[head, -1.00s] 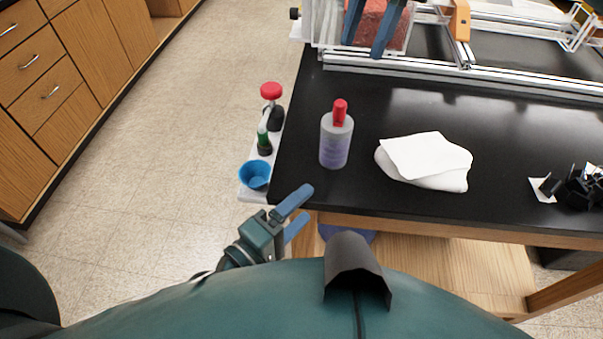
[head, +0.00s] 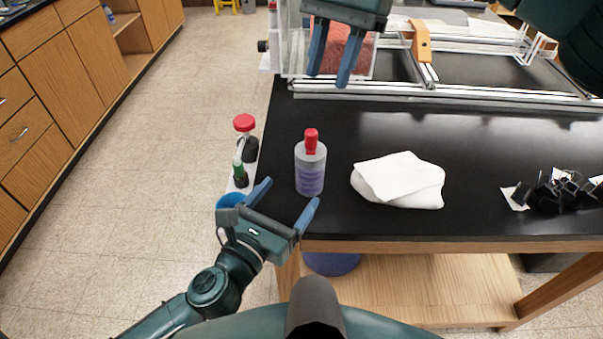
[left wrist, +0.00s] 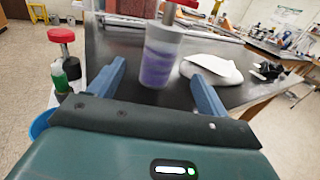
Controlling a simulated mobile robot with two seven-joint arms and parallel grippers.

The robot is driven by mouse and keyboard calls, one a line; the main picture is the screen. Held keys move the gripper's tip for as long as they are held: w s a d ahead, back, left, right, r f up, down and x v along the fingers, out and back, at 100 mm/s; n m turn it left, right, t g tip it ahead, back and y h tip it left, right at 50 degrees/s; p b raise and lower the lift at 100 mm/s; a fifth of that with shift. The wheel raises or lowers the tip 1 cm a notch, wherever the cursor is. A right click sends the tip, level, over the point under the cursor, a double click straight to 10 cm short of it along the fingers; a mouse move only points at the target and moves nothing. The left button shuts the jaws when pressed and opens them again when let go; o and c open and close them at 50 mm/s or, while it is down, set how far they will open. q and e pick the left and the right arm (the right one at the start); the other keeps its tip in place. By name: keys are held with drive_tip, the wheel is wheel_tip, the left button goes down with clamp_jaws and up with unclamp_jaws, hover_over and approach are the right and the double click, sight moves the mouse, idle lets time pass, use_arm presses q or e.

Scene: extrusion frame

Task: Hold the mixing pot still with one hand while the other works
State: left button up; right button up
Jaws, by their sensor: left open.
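A blue cup (head: 231,200), which looks like the mixing pot, sits on a white side ledge at the table's left edge. My left gripper (head: 292,192) partly covers it. A sliver of the cup also shows in the left wrist view (left wrist: 41,122). My left gripper is open and empty, its fingers toward the grey bottle with a red cap (head: 310,170), which stands upright on the black table. The bottle appears beyond the open fingers in the left wrist view (left wrist: 160,55). My right gripper (head: 328,78) is open, over the front of a clear box (head: 295,62) holding a reddish block (head: 338,42).
A red-capped dark bottle (head: 246,145) and a small green bottle (head: 240,174) stand on the ledge. A folded white cloth (head: 400,182) and black clips (head: 555,190) lie on the table (head: 470,150). A metal extrusion frame (head: 450,95) crosses the back.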

sight(314, 161)
use_arm(q)
drive_tip(key=x, duration=1.1)
drive_tip(key=shift+w, duration=0.1)
drive_tip(key=shift+c, duration=0.5)
drive_tip(key=c, duration=1)
